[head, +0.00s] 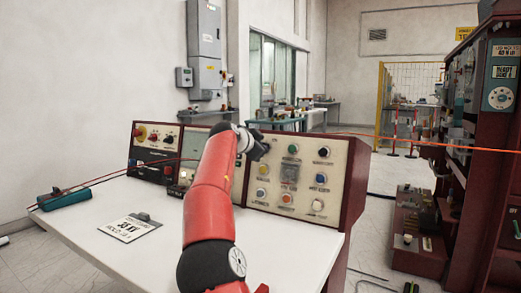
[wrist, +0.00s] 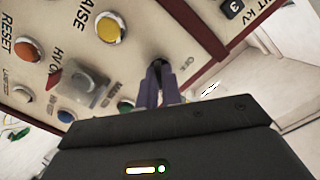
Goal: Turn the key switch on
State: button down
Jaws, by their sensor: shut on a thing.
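The key switch (wrist: 157,65) is a small dark knob at the edge of the cream button panel, beside a small printed label. My gripper (wrist: 160,82) has its two purple fingers closed on it. In the head view my gripper (head: 260,149) is at the upper left of the button panel (head: 330,178), where my arm comes from the front. The gripper hides most of the key switch there, and I cannot tell its turned position.
Near the switch are a green button (wrist: 125,106), a clear square cover (wrist: 85,88) and a yellow button (wrist: 110,27). A second console (head: 153,150) stands left. A sign plate (head: 130,227) and a teal box (head: 64,198) lie on the white table (head: 290,245).

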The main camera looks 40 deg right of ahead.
jog(key=shift+f+m, duration=0.1)
jog(key=shift+m, duration=0.5)
jog(key=c, duration=1.6)
grip_release()
jog(key=b+v, duration=0.3)
jog(key=v, duration=0.5)
jog(key=shift+d, duration=0.1)
